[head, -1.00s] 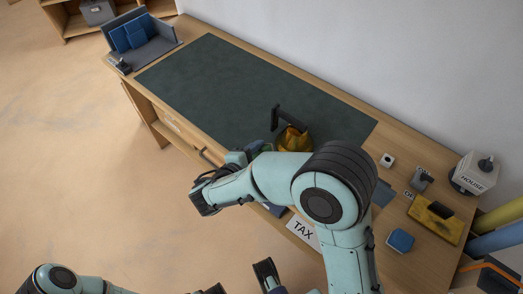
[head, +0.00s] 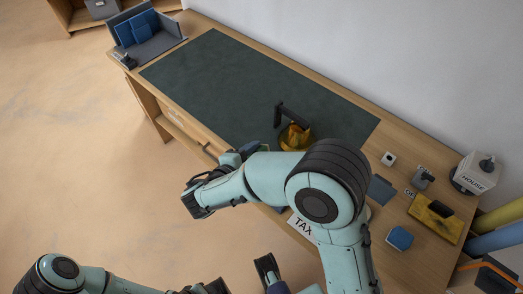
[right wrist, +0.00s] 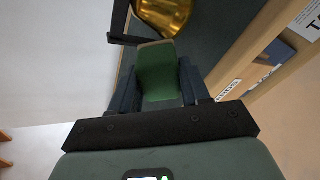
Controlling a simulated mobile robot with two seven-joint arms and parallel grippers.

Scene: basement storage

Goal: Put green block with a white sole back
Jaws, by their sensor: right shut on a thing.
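The green block (right wrist: 158,75) is between the fingers of my right gripper (right wrist: 158,88) in the right wrist view, with a pale strip along its far edge. The right gripper is shut on it. In the head view the right gripper (head: 240,153) is at the desk's front edge, mostly behind my own arm, and I cannot make out the block there.
A gold bowl-like thing (head: 295,137) with a black bracket (head: 279,115) is just beyond the right gripper on the dark mat (head: 240,85). The mat's far left is clear.

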